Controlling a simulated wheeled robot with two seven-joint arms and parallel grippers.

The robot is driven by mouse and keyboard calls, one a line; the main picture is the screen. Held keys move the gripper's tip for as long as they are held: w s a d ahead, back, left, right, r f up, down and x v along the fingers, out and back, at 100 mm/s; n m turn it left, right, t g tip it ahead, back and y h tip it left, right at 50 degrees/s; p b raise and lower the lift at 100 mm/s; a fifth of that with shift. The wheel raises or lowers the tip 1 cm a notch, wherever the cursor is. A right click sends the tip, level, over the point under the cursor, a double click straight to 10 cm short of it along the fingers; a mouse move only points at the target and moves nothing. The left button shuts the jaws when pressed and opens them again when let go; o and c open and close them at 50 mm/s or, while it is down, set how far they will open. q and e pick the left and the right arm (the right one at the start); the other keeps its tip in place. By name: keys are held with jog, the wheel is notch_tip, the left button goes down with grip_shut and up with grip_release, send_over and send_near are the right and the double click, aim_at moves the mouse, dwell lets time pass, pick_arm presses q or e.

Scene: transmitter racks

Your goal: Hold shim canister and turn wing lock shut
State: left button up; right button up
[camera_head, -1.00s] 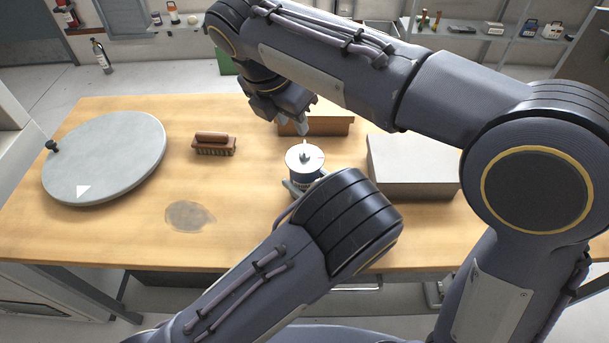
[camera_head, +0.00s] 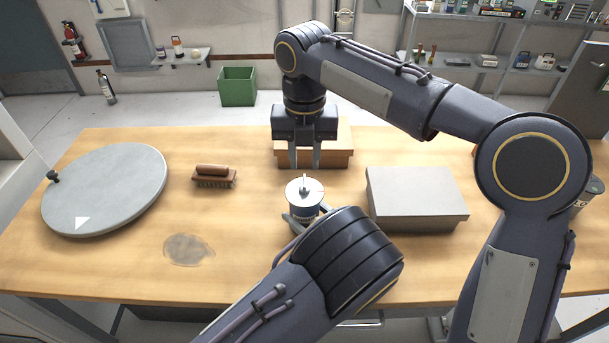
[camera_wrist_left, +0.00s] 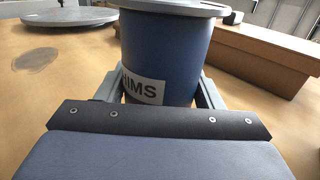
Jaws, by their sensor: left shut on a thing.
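The shim canister (camera_head: 304,211) stands upright on the wooden table, blue with a pale label; the letters "IMS" show in the left wrist view (camera_wrist_left: 165,55). Its grey-white lid carries the small upright wing lock (camera_head: 304,184) at the centre. My left gripper (camera_wrist_left: 160,95) is shut around the canister's body, one finger on each side; in the head view my left forearm hides much of it. My right gripper (camera_head: 304,166) points down just behind and above the lid, its two fingers apart with nothing between them. It does not appear to touch the wing lock.
A grey box (camera_head: 415,197) stands right of the canister, and a brown box (camera_head: 335,152) behind my right gripper.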

notch_tip(320, 180, down, 6)
jog(key=shift+r, duration=0.15)
grip_shut()
